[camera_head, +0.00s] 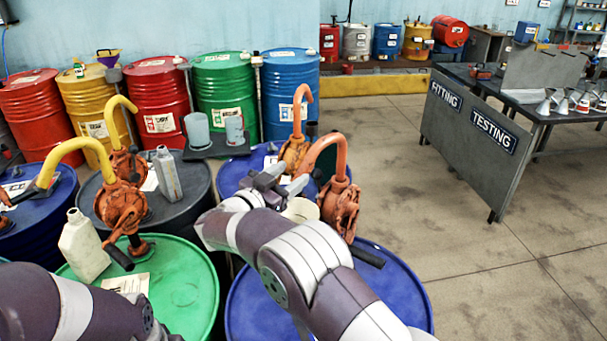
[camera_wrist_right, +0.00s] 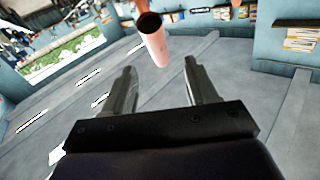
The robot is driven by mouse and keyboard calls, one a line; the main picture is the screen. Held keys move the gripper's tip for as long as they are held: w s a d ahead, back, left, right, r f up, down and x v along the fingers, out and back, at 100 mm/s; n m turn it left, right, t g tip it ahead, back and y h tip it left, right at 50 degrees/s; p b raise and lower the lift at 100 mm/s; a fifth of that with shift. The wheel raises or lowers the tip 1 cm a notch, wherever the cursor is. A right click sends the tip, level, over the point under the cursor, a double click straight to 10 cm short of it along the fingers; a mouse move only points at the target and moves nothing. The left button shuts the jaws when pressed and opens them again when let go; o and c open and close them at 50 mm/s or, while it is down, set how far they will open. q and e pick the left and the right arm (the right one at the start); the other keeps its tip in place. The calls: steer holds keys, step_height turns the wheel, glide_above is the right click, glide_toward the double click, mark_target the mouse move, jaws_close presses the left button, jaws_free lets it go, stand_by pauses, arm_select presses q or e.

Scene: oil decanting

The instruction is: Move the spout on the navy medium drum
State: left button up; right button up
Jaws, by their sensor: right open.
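Two dark blue drums bear orange spouts: a near one (camera_head: 405,285) at front right and one behind it (camera_head: 230,172). I cannot tell which is the navy medium drum. The near drum's hooked spout (camera_head: 325,142) rises from a rusty pump (camera_head: 341,208), its open end turned left toward my right gripper (camera_head: 284,183). That gripper is open and empty. In the right wrist view, an orange-pink tube with a dark open mouth (camera_wrist_right: 155,45) shows just beyond and between the spread fingertips (camera_wrist_right: 160,65). My left arm shows at bottom left; its gripper is out of view.
Pumps with yellow spouts (camera_head: 122,103) stand on the drums at left. A cream jug (camera_head: 83,247) stands on the green drum (camera_head: 185,290), and a grey bottle (camera_head: 167,173) on the black drum. A pale container (camera_head: 301,210) is partly behind my right arm. Floor at right is clear.

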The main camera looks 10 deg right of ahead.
arm_select(q)
step_height(320, 180, down, 2)
steer(key=shift+f+b, duration=0.1)
steer(key=shift+b, duration=0.55)
arm_select(e)
steer(key=v, duration=0.5)
steer(key=shift+s+a, duration=0.2)
steer(key=shift+s, duration=0.05)
